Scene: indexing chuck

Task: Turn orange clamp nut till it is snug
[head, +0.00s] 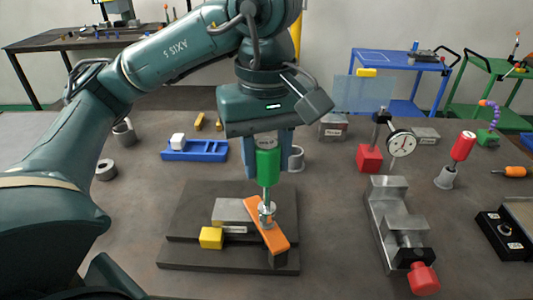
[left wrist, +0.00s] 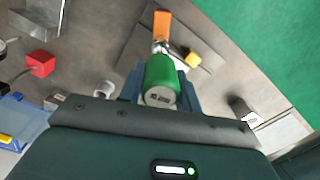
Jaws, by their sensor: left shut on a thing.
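My left gripper (head: 267,142) is shut on the green handle of an upright driver tool (head: 268,165). The tool's shaft points down at the orange clamp bar (head: 274,238). Its lower end meets the metal nut and stud (head: 266,210) on that bar; I cannot tell how fully it sits on the nut. The orange bar lies across a grey metal block (head: 230,210) on a dark plate (head: 190,252). In the left wrist view the green handle (left wrist: 160,78) is between the fingers and the orange bar (left wrist: 162,27) lies beyond it. My right gripper is out of view.
A yellow block (head: 211,237) is beside the grey block. To the right stand a vise with a red knob (head: 423,278), a dial gauge on a red base (head: 369,157) and a red-handled tool (head: 463,147). A blue tray (head: 195,150) lies behind left.

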